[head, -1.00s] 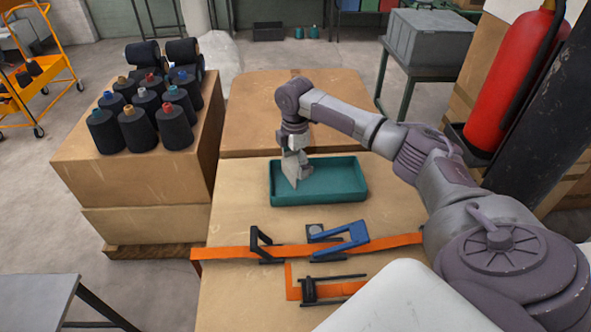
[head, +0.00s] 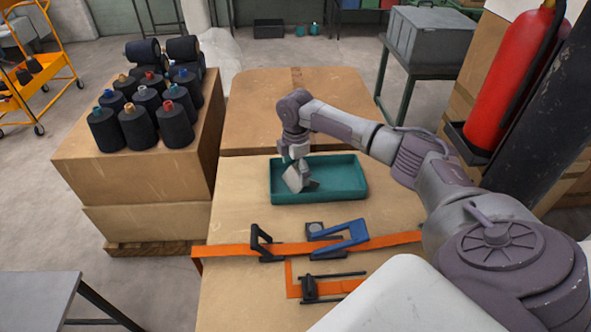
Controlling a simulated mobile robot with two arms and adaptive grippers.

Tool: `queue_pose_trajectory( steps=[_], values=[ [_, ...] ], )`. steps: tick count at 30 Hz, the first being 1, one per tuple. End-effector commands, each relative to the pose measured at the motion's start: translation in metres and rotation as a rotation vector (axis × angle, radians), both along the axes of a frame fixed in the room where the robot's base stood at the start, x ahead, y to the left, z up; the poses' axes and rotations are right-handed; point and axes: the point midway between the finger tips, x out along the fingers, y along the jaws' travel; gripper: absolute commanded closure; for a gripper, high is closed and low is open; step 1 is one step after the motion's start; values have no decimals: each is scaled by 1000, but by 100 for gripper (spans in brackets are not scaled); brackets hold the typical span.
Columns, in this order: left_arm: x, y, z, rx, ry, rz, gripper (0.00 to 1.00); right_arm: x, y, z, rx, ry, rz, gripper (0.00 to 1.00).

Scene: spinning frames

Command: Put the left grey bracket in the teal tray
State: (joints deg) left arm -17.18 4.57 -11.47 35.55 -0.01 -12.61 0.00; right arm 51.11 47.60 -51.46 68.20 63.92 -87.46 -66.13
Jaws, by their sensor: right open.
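A light grey bracket (head: 292,180) is inside the teal tray (head: 350,196), near its left end. It looks tilted, with a pale face to the left and a darker part at its lower right. My right gripper (head: 304,178) reaches down over the tray directly at the bracket. Its jaws are open, and it is small and partly merged with the bracket, so I cannot tell whether they touch. My left gripper is not in view.
Orange strap (head: 225,252) crosses the table in front of the tray, with a blue-handled buckle (head: 342,237) and black buckles on it. Boxes with dark thread cones (head: 138,127) stand left. A red extinguisher (head: 505,80) stands right. The tray's right side is empty.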

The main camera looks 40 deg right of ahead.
Motion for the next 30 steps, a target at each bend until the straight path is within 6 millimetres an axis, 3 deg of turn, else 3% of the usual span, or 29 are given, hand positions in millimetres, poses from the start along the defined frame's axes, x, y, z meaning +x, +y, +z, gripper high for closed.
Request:
queue_pose_trajectory(
  steps=[5,18,24,30],
  values=[
    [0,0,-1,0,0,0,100,1,-1,16,0,-4,0,0],
    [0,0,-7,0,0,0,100,1,0,104,0,-3,0,0],
    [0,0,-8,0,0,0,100,0,0,121,1,-1,-1,0],
    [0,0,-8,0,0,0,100,0,0,123,0,1,-1,0]
  ],
)
